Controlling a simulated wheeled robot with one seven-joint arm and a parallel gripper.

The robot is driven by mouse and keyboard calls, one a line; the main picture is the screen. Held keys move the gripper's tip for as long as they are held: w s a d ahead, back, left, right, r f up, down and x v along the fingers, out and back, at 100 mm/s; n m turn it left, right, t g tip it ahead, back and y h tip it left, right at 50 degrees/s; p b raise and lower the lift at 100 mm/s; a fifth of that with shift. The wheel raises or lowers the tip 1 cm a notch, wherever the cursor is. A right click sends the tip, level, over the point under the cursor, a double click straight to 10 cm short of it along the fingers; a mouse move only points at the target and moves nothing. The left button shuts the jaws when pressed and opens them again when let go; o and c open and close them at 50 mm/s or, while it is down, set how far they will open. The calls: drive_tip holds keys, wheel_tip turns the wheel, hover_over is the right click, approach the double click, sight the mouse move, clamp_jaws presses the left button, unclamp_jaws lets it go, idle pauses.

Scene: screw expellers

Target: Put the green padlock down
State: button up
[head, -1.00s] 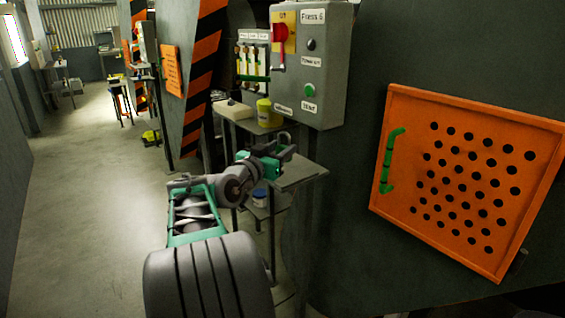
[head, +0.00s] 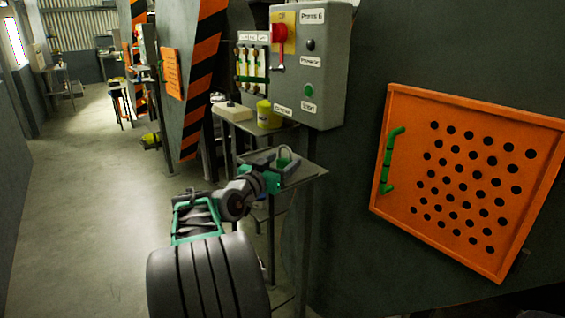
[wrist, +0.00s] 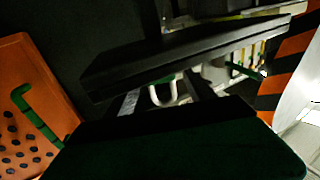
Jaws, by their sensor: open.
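The padlock (head: 291,154) shows in the head view mainly as a pale upright shackle at the end of my arm, over the small grey stand. Its body is mostly hidden by my gripper, so I cannot tell whether it touches the stand top. My gripper (head: 278,163) is open, right at the padlock. In the wrist view, the dark fingers of my gripper (wrist: 180,78) cross the picture, and a pale U-shaped shackle (wrist: 163,97) shows between them. I cannot tell whether the fingers touch the padlock.
The grey stand (head: 310,173) has bare top to the right of my gripper. Behind it are a yellow container (head: 267,116) and a pale box (head: 233,112) on another table. A grey control box (head: 323,66) hangs above. An orange perforated panel (head: 460,235) is at right.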

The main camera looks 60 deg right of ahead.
drive_tip(key=shift+r, duration=0.15)
drive_tip(key=a, duration=1.2)
drive_tip(key=w+a+f+n+t+y, duration=0.3)
drive_tip(key=w+a+f+n+y, duration=0.2)
drive_tip(key=w+a+f, duration=0.4)
drive_tip(key=w+a+f+n+t+y, duration=0.4)
drive_tip(key=a+f, duration=0.3)
drive_tip(key=a, duration=0.4)
drive_tip(key=s+a+f+n+g+y, duration=0.1)
drive_tip(key=s+a+f+n+y, duration=0.1)
drive_tip(key=a, duration=0.6)
drive_tip(key=s+a+f+n+g+y, duration=0.1)
drive_tip(key=s+a+f+n+y, duration=0.2)
drive_tip(key=a, duration=0.4)
drive_tip(key=s+a+f+n+g+y, duration=0.1)
drive_tip(key=a+n+y, duration=0.3)
drive_tip(key=a, duration=0.4)
drive_tip(key=shift+s+a+f+n, duration=0.3)
drive_tip(key=shift+s+f+n, duration=0.1)
drive_tip(key=shift+s+f, duration=0.4)
drive_tip(key=shift+r, duration=0.1)
